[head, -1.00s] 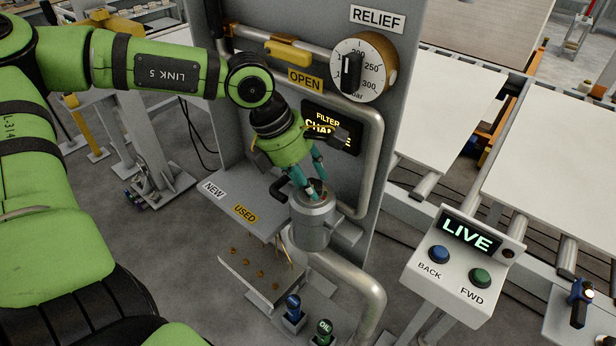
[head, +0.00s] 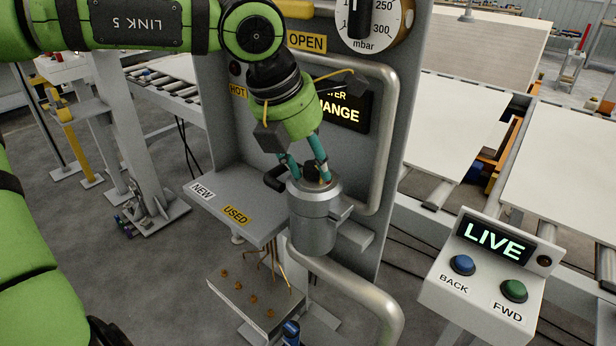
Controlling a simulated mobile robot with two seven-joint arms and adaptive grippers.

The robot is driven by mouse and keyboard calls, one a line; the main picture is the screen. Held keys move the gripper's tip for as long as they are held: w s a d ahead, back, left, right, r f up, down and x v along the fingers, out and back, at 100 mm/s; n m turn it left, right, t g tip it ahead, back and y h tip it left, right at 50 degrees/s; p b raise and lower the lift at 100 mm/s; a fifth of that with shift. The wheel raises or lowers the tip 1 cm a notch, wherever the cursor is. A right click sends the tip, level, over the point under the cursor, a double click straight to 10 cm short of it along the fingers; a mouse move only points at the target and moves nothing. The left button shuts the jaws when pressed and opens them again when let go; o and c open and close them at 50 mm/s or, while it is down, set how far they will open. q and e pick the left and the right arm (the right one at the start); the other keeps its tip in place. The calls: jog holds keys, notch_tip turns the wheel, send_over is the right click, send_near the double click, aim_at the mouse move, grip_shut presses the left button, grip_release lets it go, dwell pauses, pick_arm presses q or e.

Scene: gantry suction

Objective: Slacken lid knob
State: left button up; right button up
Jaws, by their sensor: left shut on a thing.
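The lid knob (head: 312,172) is a small dark piece on top of the grey metal filter canister (head: 313,220). My left gripper (head: 309,172) comes down at a tilt from above, its teal fingers around the knob. It is shut on the knob, which the fingers partly hide. The canister stands upright beside the shelf, in front of the grey panel. My right gripper is not in view.
A shelf (head: 215,180) with NEW and USED labels lies left of the canister. A bent pipe (head: 388,130) runs close on its right. A dark filter sign (head: 345,108) hangs behind my gripper. A LIVE control box (head: 478,275) stands at the lower right.

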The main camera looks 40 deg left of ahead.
aim_at(315, 165)
pick_arm(q)
jog(key=shift+w+d+r+n+b, duration=0.1)
jog(key=shift+r+n+b, duration=0.05)
jog(key=shift+n+b, duration=0.25)
jog(key=shift+r, duration=0.1)
jog(key=o, duration=1.1)
jog(key=shift+d, duration=0.15)
jog(key=shift+r, duration=0.25)
jog(key=v, duration=0.2)
jog(key=shift+s+r, duration=0.25)
jog(key=shift+s, duration=0.1)
jog(key=s+a, duration=0.2)
jog(key=s, duration=0.9)
jog(key=shift+s+a, duration=0.25)
